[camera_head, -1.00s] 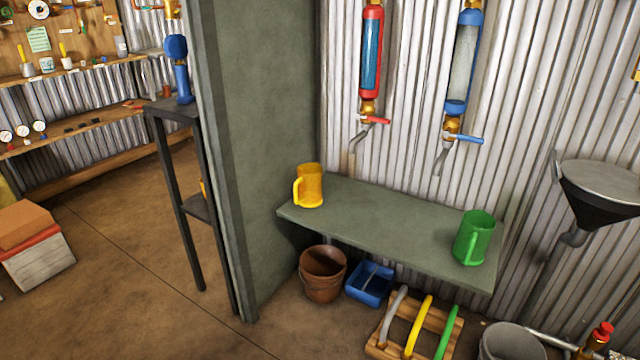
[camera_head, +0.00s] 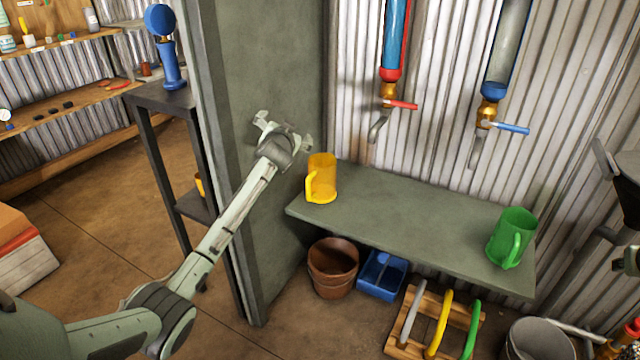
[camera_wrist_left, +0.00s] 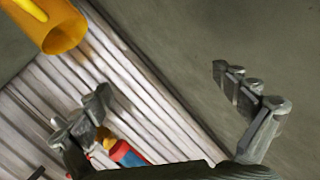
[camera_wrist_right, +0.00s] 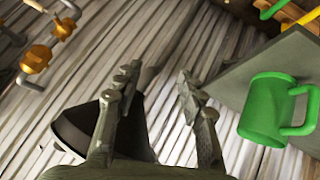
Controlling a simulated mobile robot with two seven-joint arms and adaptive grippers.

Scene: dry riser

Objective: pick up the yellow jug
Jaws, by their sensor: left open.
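The yellow jug (camera_head: 323,180) stands upright at the left end of the grey-green shelf (camera_head: 400,215), its handle facing left. My left gripper (camera_head: 284,128) is open and empty, up and to the left of the jug, in front of the grey-green partition and apart from the jug. In the left wrist view the jug (camera_wrist_left: 62,32) shows at the top left, partly cut off, outside the spread fingers (camera_wrist_left: 160,84). My right gripper (camera_wrist_right: 158,72) has its fingers apart with nothing between them in the right wrist view.
A green jug (camera_head: 512,238) stands at the shelf's right end; the middle is clear. The partition (camera_head: 265,70) bounds the left. Red (camera_head: 400,104) and blue (camera_head: 510,127) valve levers hang above. A brown pot (camera_head: 333,268) and blue tray (camera_head: 382,276) lie below.

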